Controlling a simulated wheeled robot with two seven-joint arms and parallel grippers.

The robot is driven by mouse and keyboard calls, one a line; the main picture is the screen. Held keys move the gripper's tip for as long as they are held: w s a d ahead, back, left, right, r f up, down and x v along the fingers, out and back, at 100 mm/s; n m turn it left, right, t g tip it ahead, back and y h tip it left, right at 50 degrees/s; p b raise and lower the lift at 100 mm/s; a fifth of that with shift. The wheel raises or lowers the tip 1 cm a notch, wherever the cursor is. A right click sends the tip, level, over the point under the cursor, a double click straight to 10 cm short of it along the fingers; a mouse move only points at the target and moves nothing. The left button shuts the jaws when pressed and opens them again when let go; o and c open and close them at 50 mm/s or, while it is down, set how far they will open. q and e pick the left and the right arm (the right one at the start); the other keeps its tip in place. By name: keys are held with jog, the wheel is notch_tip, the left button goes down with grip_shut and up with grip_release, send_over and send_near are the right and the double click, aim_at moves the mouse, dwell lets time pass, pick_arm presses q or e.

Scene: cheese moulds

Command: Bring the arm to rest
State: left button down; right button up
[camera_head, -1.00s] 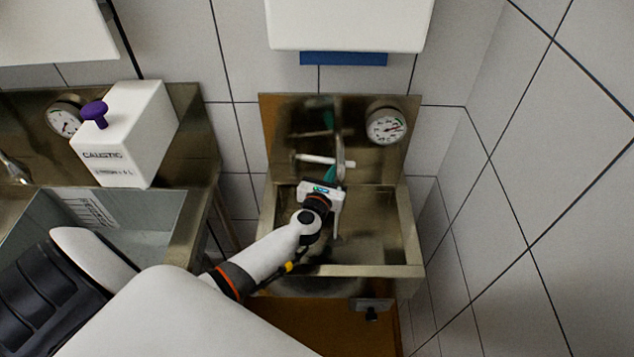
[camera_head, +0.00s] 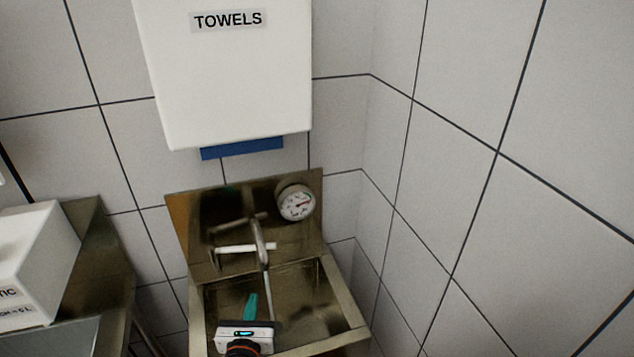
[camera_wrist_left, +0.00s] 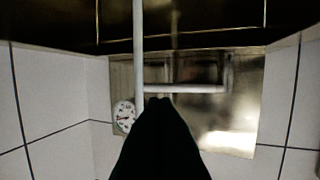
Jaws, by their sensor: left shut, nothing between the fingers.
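My left gripper (camera_head: 250,306) is low in the head view, over the basin of the small steel sink (camera_head: 345,336). Its teal fingers are shut and empty, and they point toward the tap (camera_head: 261,247). The tap has a white cross handle and a long thin spout. In the left wrist view the dark fingers (camera_wrist_left: 161,100) are together, with the tap's pale bar (camera_wrist_left: 188,89) just beyond their tips. I cannot tell whether they touch it. My right gripper is in neither view.
A round gauge (camera_head: 296,202) is on the sink's backplate. A white towel dispenser (camera_head: 230,75) with blue towels (camera_head: 242,148) hangs above. At left, a white box (camera_head: 35,262) stands by a second steel basin. Tiled walls meet close on the right.

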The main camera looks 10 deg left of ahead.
pick_arm(q)
jog(key=s+d+r+m+h, duration=0.2)
jog(key=d+r+m+h, duration=0.3)
jog(key=m, duration=0.5)
jog(key=s+d+r+m+h, duration=0.2)
jog(key=s+d+m+h, duration=0.1)
jog(key=d+m+h, duration=0.6)
jog(key=s+d+f+m+g+y, duration=0.15)
jog(key=s+f+m+g, duration=0.5)
jog(key=m, duration=0.75)
jog(key=s+a+f+m+g+y, duration=0.2)
jog(key=s+a+m+g+y, duration=0.4)
jog(key=s+a+m+y, duration=0.45)
jog(key=s+a+f+n+g+h+b, duration=0.1)
jog(key=s+f+n+g+h+b, duration=0.15)
jog(key=f, duration=2.75)
jog(key=s+a+f, duration=0.3)
jog(key=s+f, duration=1.2)
jog(key=s, duration=0.1)
jog(key=shift+s+y, duration=0.15)
jog(key=shift+y, duration=0.2)
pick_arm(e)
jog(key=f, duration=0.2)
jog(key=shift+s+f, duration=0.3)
